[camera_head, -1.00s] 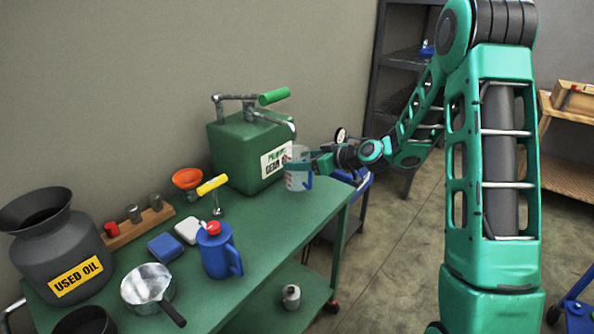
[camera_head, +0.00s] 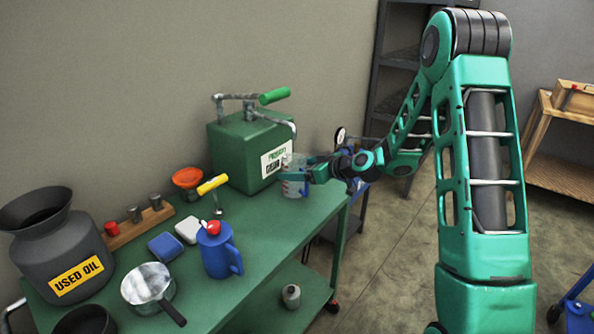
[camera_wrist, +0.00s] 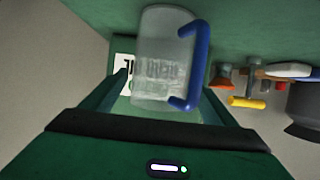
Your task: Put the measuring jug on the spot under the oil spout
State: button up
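The clear measuring jug (camera_head: 292,188) with a blue handle stands upright at the right end of the green bench, in front of the green oil dispenser (camera_head: 228,155). A grey pipe that looks like the oil spout (camera_head: 290,125) ends above it; the spot beneath is hidden by the jug. My gripper (camera_head: 294,175) is around the jug. In the wrist view the jug (camera_wrist: 160,55) is between the two fingers (camera_wrist: 165,80), with a narrow gap at the left finger, so the gripper looks open. The handle is in front of the right finger.
The green bench (camera_head: 265,230) also holds a blue oil can (camera_head: 218,252), a yellow-handled tool (camera_head: 213,185), an orange funnel (camera_head: 187,178), a metal pan (camera_head: 147,283) and a used oil can (camera_head: 60,255). The bench's right edge is close to the jug.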

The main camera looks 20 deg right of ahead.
jog(key=shift+s+d+r, duration=0.1)
jog(key=shift+r, duration=0.1)
jog(key=v, duration=1.2)
jog(key=s+d+m+g+h, duration=0.2)
jog(key=s+d+m+g, duration=0.1)
jog(key=s, duration=1)
jog(key=s+d+r+m+g+h, duration=0.1)
jog(key=s+d+m+g+h, duration=0.2)
jog(key=s, duration=1.1)
jog(key=s+d+r+m+g+h, duration=0.1)
jog(key=s+d+m+g, duration=0.3)
jog(key=s, duration=0.9)
jog(key=m+g+h, duration=0.1)
jog(key=m, duration=0.2)
jog(key=shift+s+r+m+h, duration=0.2)
jog(key=shift+s+m+h, duration=0.1)
jog(key=shift+h, duration=0.1)
jog(key=shift+d, duration=0.15)
